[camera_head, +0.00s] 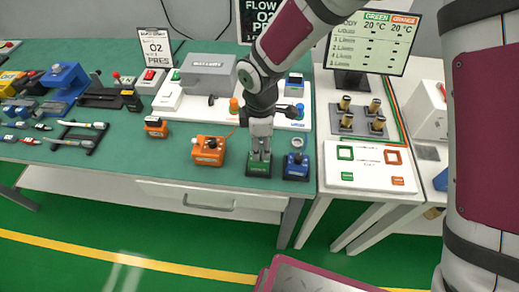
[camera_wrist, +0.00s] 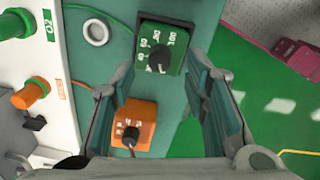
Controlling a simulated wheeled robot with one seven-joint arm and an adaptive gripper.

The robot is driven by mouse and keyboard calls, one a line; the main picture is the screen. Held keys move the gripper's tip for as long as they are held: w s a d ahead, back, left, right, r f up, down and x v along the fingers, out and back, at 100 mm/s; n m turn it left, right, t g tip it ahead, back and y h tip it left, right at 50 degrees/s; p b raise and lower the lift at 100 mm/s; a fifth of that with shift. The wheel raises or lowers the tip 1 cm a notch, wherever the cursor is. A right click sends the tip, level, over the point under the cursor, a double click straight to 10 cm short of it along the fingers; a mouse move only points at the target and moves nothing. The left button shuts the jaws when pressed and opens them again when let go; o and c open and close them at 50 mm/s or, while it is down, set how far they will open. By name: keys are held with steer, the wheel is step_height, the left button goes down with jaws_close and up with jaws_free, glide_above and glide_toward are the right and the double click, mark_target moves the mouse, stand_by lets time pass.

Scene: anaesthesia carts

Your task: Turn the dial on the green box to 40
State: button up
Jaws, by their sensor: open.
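The green box (camera_head: 258,170) stands near the front edge of the teal table, directly below my gripper (camera_head: 260,152) in the head view. In the wrist view, the green box (camera_wrist: 180,28) shows its top face with white numbers and a round black dial (camera_wrist: 160,58). Where the dial points is too small to tell. My gripper (camera_wrist: 160,72) is open and empty; its two fingers are on either side of the dial, which lies between and beyond the fingertips. I cannot tell whether they touch the box. In the head view the fingers hide most of the dial.
An orange box (camera_head: 208,150) with a black knob stands left of the green box; it also shows between the fingers in the wrist view (camera_wrist: 145,108). A blue box (camera_head: 296,167) stands close on the right. A white panel (camera_head: 200,104) with orange and blue fittings lies behind.

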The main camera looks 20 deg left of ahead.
steer(key=shift+w+f, duration=0.1)
steer(key=shift+f, duration=1.7)
jaws_close()
